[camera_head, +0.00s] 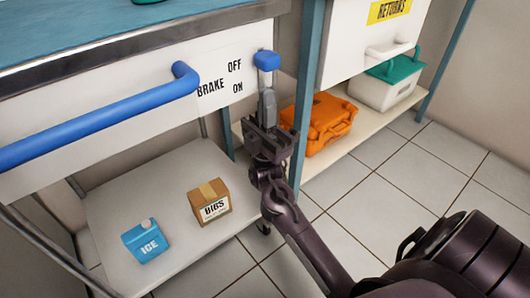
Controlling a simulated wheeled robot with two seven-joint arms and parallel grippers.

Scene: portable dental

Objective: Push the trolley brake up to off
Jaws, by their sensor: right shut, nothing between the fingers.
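The trolley brake lever has a blue knob (267,60) on a grey shaft at the right end of the trolley's white side panel (150,125). The panel is marked BRAKE, with OFF above ON. The knob stands level with the OFF mark. My right gripper (266,100) is shut and points up, just below the knob and in front of the lever. Its fingers overlap the shaft, and I cannot tell whether they touch it. My left gripper is not in view.
A blue push handle (95,120) juts out from the trolley on the left. Its lower shelf (150,185) carries a BIBS box (209,202) and a blue ICE pack (144,241). A teal rack post (307,95) stands close right, with an orange case (320,122) behind. Tiled floor is open at right.

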